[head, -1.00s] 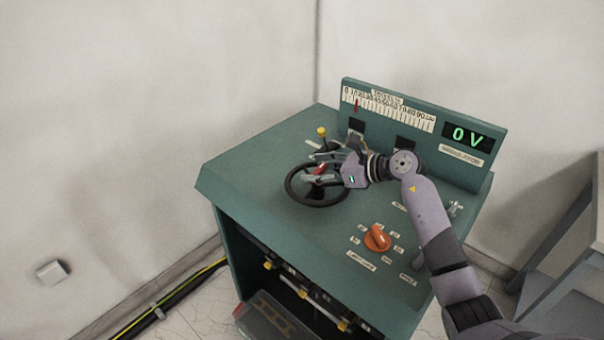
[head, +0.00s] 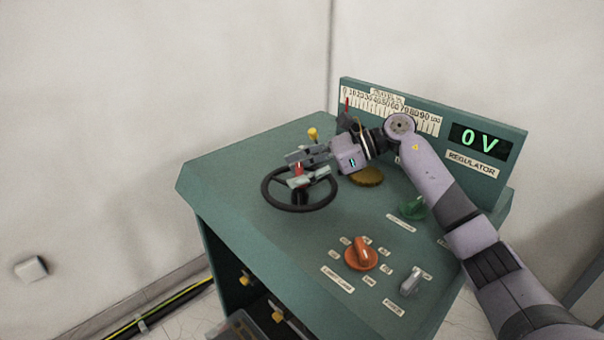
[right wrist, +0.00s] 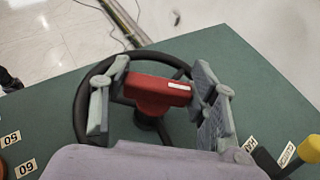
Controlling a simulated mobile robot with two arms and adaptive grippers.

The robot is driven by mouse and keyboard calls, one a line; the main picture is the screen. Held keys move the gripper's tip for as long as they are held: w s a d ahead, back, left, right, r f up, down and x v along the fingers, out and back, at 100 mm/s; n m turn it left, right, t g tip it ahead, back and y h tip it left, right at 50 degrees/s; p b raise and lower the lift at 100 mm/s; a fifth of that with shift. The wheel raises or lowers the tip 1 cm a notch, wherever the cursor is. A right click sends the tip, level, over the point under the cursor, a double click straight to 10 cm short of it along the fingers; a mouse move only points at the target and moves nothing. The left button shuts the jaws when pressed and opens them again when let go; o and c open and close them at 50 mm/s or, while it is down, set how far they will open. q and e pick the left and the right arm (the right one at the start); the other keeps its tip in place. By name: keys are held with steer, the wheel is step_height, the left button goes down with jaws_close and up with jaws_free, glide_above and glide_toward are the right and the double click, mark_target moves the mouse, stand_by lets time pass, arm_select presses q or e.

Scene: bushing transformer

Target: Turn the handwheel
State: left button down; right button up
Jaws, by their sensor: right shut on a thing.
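The black handwheel (head: 268,196) lies flat on the left part of the green console top. A red piece with a white label stands at the wheel; this red piece (right wrist: 157,90) shows in the right wrist view between my fingers. The exact contact is hard to see. The scale's red pointer (head: 347,103) is at the 0 end. The display (head: 478,138) reads 0 V. My left gripper is out of view.
An orange knob (head: 361,254), a grey switch (head: 411,282) and a green knob (head: 412,208) are on the console top (head: 240,170). A yellow-tipped lever (head: 313,135) stands behind the wheel. The upright scale panel (head: 505,150) closes the back.

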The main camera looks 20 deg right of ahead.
steer(key=shift+f, duration=0.1)
stand_by(0.4)
steer(key=o, duration=1.7)
steer(key=v, duration=1.2)
steer(key=shift+c, duration=0.4)
